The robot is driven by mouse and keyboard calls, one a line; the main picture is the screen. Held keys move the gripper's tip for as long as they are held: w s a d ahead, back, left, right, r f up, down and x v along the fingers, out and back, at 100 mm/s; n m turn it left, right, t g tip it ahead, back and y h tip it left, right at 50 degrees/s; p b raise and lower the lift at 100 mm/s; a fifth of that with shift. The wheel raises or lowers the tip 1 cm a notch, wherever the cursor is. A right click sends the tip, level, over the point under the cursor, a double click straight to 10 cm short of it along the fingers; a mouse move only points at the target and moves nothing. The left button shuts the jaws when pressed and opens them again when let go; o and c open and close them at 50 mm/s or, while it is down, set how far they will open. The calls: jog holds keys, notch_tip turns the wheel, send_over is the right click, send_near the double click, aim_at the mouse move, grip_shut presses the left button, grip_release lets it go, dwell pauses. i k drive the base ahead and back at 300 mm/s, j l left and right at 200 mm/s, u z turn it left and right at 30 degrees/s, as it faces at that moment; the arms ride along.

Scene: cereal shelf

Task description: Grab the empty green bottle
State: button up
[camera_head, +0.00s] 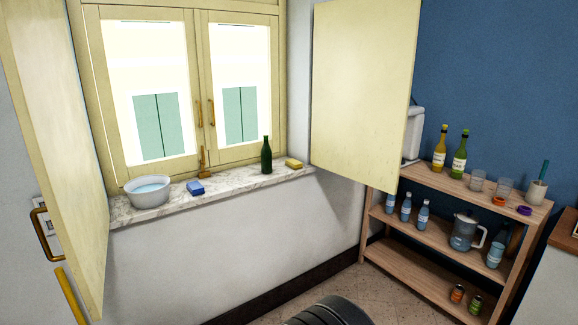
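A dark green bottle (266,157) stands upright on the marble windowsill, right of the middle of the window. It bears no visible label; whether it is empty cannot be told. A second green bottle (459,158) with a label stands on the top board of the wooden shelf at the right, beside a yellow bottle (440,150). A dark rounded part, which looks like part of my own body, shows at the bottom edge. My gripper is not clearly visible, and nothing touches the bottles.
The windowsill (228,184) also holds a bowl of water (147,191), a blue sponge (195,187), a brush (204,163) and a yellow sponge (294,164). Open shutters (365,85) stand out on both sides. The shelf (450,246) holds glasses, small bottles and a jug (464,232).

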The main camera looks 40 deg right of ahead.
aim_at(266, 153)
jog(key=i+l+z, duration=0.1)
jog(key=z, duration=0.25)
jog(key=i+z, duration=0.4)
jog(key=k, duration=0.1)
